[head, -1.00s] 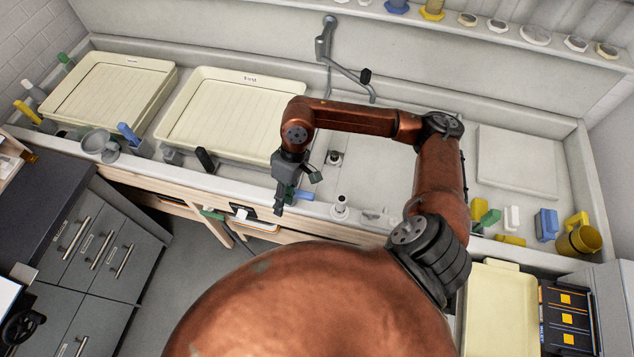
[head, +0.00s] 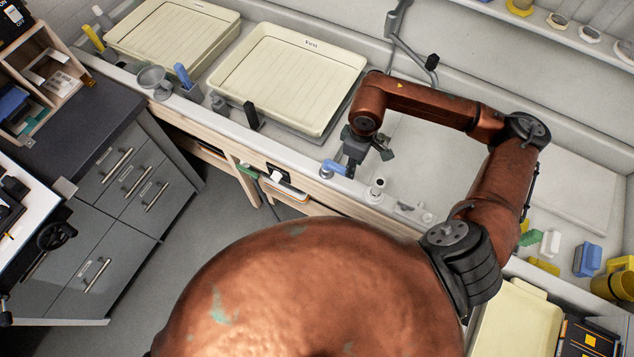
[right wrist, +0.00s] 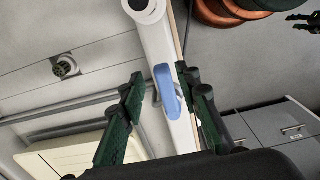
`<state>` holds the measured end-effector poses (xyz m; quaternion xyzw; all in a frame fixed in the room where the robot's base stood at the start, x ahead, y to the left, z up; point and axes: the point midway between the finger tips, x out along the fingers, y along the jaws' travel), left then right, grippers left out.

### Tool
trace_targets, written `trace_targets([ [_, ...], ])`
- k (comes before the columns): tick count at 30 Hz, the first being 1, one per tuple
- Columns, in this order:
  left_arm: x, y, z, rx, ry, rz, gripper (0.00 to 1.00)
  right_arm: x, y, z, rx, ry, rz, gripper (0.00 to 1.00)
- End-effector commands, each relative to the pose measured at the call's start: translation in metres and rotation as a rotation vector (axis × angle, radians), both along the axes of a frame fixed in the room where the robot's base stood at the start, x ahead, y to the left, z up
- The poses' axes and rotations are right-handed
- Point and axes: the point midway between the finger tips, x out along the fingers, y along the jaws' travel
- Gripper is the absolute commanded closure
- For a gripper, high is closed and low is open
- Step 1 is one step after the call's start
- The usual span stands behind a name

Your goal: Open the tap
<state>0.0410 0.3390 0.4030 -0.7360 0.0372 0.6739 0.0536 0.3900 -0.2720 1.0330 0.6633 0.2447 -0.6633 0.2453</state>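A tap with a blue lever (head: 334,168) stands on the front ledge of the sink bench. In the right wrist view the blue lever (right wrist: 167,92) lies lengthwise between and beyond the two fingers. My right gripper (head: 355,165) hangs down over the ledge, just right of the lever in the head view. In the right wrist view my right gripper (right wrist: 160,105) is open, with dark green fingers wide apart. I cannot tell whether a finger touches the lever. A grey pipe spout (head: 408,45) is on the back wall. A small dark shape at the wrist view's right edge may be my left gripper.
Two cream trays (head: 290,75) lie in the bench to the left. A black clip (head: 251,116) and a white round fitting (head: 376,188) flank the lever along the ledge. Grey drawers (head: 125,180) stand at left. Open floor lies before the bench.

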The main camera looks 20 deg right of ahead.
Motion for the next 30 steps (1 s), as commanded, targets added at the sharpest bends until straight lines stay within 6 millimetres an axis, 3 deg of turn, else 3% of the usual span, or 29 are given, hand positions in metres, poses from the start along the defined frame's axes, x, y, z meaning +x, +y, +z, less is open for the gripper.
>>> trace_targets([
  [16,0.000,0.001,-0.006,0.001,0.000,0.000,0.60,-0.001,0.001,-0.043,0.002,0.002,-0.002,0.70],
  [30,0.000,0.001,-0.018,0.001,0.001,0.000,0.60,-0.001,0.000,-0.046,0.001,0.001,-0.001,0.70],
])
